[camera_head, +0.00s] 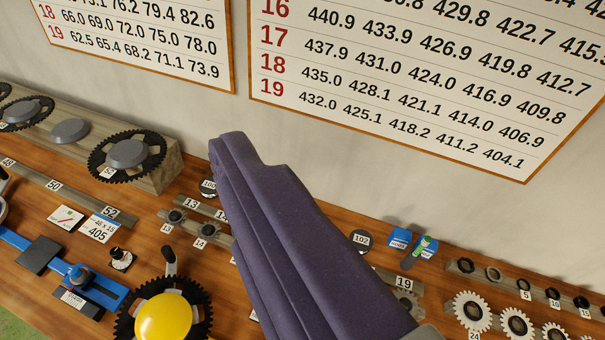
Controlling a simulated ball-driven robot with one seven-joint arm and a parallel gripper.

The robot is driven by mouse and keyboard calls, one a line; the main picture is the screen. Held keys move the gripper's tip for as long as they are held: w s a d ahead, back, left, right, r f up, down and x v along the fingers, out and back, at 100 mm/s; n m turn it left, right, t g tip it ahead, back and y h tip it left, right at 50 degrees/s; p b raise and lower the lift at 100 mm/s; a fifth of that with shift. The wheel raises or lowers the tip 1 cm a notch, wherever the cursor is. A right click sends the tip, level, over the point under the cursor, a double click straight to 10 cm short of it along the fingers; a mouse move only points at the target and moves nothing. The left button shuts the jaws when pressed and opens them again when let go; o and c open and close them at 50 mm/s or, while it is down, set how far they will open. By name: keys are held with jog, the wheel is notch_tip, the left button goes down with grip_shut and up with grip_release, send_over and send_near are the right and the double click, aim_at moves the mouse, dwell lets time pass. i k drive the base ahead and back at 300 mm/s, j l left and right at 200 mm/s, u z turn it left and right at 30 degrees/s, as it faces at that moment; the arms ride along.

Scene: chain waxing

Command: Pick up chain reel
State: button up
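I see nothing that I can surely identify as the chain reel. A yellow dome (163,318) sits on a black toothed ring (200,300) at the bottom left, with a short dark handle (169,262) behind it; I cannot tell whether this is the reel. My gripper (240,155) shows as a long ridged purple shape from the lower right to the middle, above the bench. I cannot tell whether its fingers are apart or together, and no held thing shows. It hides the middle of the bench.
The wooden bench (205,275) carries many sprockets. A raised block (170,165) with a large chainring (100,165) stands at the back left. A blue tool (105,290) lies left. White cogs (473,310) are at the lower right. The wall (195,110) with number charts (400,95) rises behind.

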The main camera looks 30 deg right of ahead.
aim_at(362, 241)
jog(key=z, duration=0.95)
